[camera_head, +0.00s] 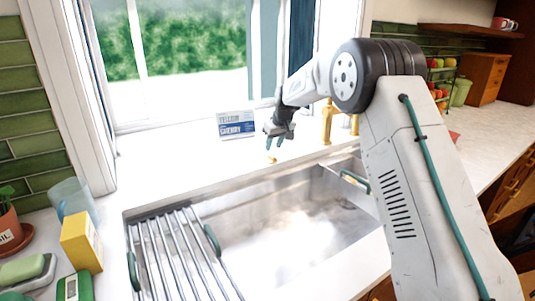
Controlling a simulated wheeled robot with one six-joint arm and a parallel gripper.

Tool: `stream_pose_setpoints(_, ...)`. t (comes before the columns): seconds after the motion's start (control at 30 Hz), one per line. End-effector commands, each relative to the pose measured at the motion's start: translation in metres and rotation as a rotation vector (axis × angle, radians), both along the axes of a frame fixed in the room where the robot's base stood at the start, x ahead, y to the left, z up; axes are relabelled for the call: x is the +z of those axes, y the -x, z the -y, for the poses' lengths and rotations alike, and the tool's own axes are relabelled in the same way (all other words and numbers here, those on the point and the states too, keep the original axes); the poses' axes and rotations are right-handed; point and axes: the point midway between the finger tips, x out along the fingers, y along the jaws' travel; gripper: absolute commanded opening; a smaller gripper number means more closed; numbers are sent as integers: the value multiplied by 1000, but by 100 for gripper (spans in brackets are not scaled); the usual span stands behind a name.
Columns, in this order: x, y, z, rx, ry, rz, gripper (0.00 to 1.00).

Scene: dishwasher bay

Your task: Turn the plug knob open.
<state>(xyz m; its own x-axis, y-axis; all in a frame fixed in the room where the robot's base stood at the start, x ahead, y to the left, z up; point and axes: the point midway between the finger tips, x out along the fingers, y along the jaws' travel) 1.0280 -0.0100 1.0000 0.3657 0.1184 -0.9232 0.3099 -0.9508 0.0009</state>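A small gold knob (272,158), which looks like the plug knob, sits on the counter behind the back rim of the sink (190,205). My gripper (275,143) hangs just above the knob in this view, with its teal fingertips pointing down and slightly apart. A gap shows between the fingers, and nothing is seen between them. I cannot tell how far the fingertips are from the knob in depth. Which way the knob is turned is too small to tell.
A gold faucet (327,122) stands close right of my gripper, partly behind my arm. A blue and white sign (236,125) stands by the window. A metal rack (180,255) spans the sink's left side. A yellow box (82,241) stands at left.

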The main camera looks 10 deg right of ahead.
Motion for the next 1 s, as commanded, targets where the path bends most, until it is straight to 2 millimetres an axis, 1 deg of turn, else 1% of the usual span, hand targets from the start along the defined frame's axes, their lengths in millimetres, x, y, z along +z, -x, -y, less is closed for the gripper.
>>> stream_pose_setpoints(0.03,-10,-3,-1,-1,0,-3,34)
stream_pose_setpoints(0.1,-21,-7,-2,-1,0,-3,34)
stream_pose_setpoints(0.2,-33,-12,-3,-2,0,-3,34)
stream_pose_setpoints(0.3,-40,-15,-4,-2,0,-1,34)
stream_pose_setpoints(0.43,-45,-17,-5,-2,0,-1,34)
stream_pose_setpoints(0.63,-45,-17,-6,-1,0,-1,34)
stream_pose_setpoints(0.67,-45,-17,-6,-1,0,-1,31)
stream_pose_setpoints(0.7,-45,-17,-6,-1,0,-1,20)
stream_pose_setpoints(0.77,-45,-17,-6,-1,0,-1,3)
stream_pose_setpoints(0.8,-45,-17,-6,-1,0,-1,0)
stream_pose_setpoints(0.87,-45,-17,-6,-1,0,-2,0)
stream_pose_setpoints(0.9,-45,-17,-11,0,0,-2,0)
stream_pose_setpoints(1.0,-45,-17,-8,3,0,-2,0)
